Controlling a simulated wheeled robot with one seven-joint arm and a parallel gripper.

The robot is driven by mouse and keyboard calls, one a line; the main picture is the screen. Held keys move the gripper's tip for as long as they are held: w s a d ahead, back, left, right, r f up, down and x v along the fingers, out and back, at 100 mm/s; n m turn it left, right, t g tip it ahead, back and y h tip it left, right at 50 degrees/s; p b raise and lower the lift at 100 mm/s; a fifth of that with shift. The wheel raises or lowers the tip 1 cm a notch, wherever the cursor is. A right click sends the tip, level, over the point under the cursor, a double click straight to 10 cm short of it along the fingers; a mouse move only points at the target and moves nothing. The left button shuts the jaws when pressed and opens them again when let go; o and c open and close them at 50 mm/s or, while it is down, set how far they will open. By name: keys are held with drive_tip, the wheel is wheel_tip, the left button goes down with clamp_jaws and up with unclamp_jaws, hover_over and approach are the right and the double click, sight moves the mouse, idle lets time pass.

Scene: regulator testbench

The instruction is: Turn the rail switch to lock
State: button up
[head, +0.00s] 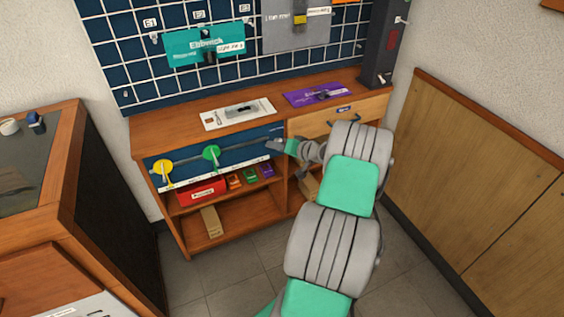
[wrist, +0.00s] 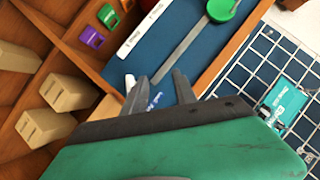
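A grey rail (head: 190,158) runs along the blue front panel (head: 232,141) of the wooden bench. It carries a yellow disc (head: 163,171) and a green disc (head: 211,153). My gripper (head: 273,144) is at the rail's right end, close to the panel. In the wrist view the rail (wrist: 185,45) runs down toward my gripper (wrist: 158,82), and the green disc (wrist: 221,8) is farther up it. The two fingers stand apart, with part of a small white-lettered label visible between them. I cannot make out the switch itself; my gripper covers that area.
Below the panel, shelves hold a red box (head: 202,190), several small coloured blocks and beige blocks (wrist: 67,91). A white plate (head: 238,113) and a purple plate (head: 318,94) lie on the benchtop. A wire grid board (head: 140,52) stands behind.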

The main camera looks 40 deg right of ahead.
drive_tip(key=s+d+f+m+t+h, duration=0.1)
drive_tip(key=s+d+f+m+t, duration=0.1)
drive_tip(key=s+d+f, duration=0.3)
drive_tip(key=w+b, duration=0.1)
drive_tip(key=w, duration=0.8)
drive_tip(key=shift+d+f+b, duration=0.2)
drive_tip(key=shift+d+b, duration=0.1)
drive_tip(key=shift+d, duration=0.05)
clamp_jaws()
